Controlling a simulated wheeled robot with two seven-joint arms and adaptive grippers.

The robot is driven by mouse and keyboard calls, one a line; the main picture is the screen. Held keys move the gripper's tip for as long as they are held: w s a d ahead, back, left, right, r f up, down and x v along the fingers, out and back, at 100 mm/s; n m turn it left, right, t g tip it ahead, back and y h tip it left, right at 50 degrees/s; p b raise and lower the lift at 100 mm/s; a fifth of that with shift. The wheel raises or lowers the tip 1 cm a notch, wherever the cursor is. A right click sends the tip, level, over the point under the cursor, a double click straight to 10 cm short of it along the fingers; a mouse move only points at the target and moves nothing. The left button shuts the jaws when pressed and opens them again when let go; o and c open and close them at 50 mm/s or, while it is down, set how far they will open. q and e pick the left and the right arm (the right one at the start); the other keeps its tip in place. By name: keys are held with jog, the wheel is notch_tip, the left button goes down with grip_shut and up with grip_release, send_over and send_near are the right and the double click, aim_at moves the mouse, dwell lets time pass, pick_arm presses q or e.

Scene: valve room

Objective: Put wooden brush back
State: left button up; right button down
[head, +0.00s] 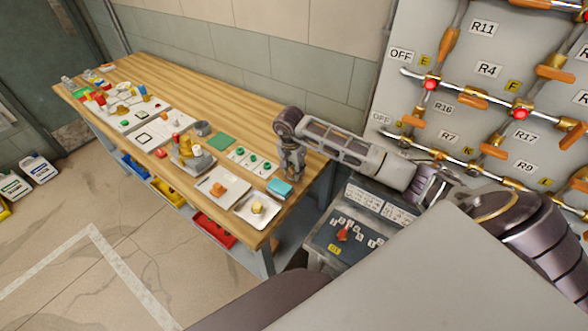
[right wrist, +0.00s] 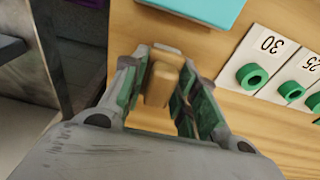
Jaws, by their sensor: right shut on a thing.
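My right gripper (head: 291,172) reaches down over the near right end of the wooden workbench (head: 240,95). In the right wrist view, my right gripper (right wrist: 158,95) is shut on a light-brown wooden piece, seemingly the wooden brush (right wrist: 160,82). Its fingers stand on both sides of it. Any bristles are hidden, and I cannot tell whether the brush touches the bench top. My left gripper is not in view.
A teal block (head: 279,187) lies close to my right gripper. A white strip (head: 252,161) with green rings lies beyond it. A metal tray (head: 257,210) with a yellowish item is at the bench's front. A control box (head: 345,225) and piped valve panel stand right.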

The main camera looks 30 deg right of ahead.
aim_at(292, 169)
jog(key=shift+f, duration=0.1)
jog(key=c, duration=1.1)
grip_release()
jog(key=shift+r, duration=0.3)
notch_tip(292, 169, up, 12)
jog(key=a+b, duration=0.1)
jog(key=b, duration=0.1)
jog(key=shift+s+a+f, duration=0.15)
jog(key=shift+s+f, duration=0.1)
jog(key=shift+s, duration=0.05)
